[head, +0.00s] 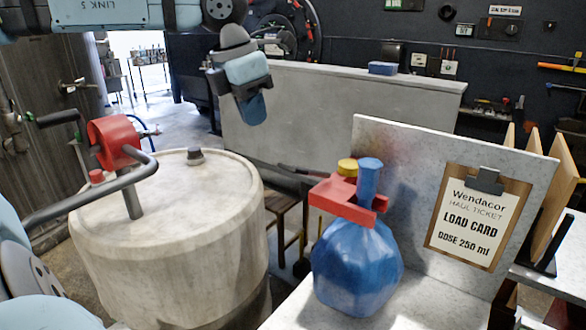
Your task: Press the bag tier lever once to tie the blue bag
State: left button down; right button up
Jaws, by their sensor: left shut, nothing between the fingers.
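The blue bag (357,268) stands upright on a pale bench at lower centre right. Its blue neck (369,178) rises beside a red bag tier (345,199). A yellow knob (347,167) tops the tier just left of the neck; I cannot tell whether this is the lever. My left gripper (253,109) hangs in the air at upper centre, shut and empty, pointing down. In the picture it is above and left of the bag tier, clearly apart from it. My right gripper is not in view.
A large pale drum (190,240) with a red clamp (112,140) and grey bent handle stands on the left. A load card on a clipboard (477,218) is on the upright panel (395,190) behind the bag. A low grey wall (320,115) lies behind.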

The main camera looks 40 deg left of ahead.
aim_at(311, 172)
jog(key=k+l, duration=0.75)
jog(key=k, duration=0.1)
